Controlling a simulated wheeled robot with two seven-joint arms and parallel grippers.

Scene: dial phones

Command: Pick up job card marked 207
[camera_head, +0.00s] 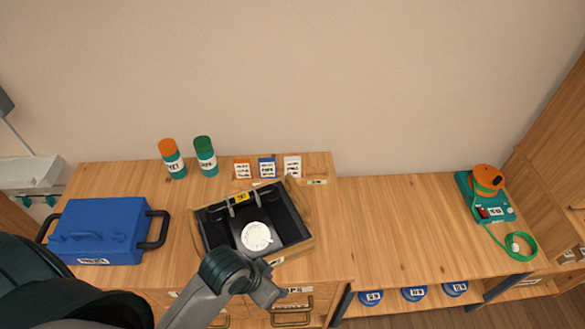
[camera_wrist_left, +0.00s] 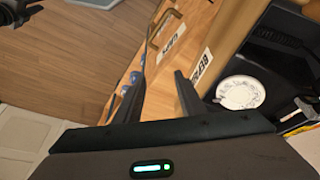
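Three small cards stand at the back of the wooden counter: an orange-topped card (camera_head: 242,169), a blue-topped card (camera_head: 267,168) and a white card (camera_head: 292,167). Their print is too small to read, so I cannot tell which is marked 207. A yellow tag (camera_head: 242,197) on the black tray is also unreadable. My left gripper (camera_head: 268,294) is over the counter's front edge, in front of the tray and well short of the cards. In the left wrist view its two fingers (camera_wrist_left: 158,98) are apart with nothing between them. My right gripper is not in view.
The black tray (camera_head: 218,236) with a wooden rim holds a white round dial (camera_head: 257,236). A blue case (camera_head: 97,230) stands left; an orange-capped bottle (camera_head: 172,160) and a green-capped bottle (camera_head: 206,157) stand behind. The counter's middle right is clear.

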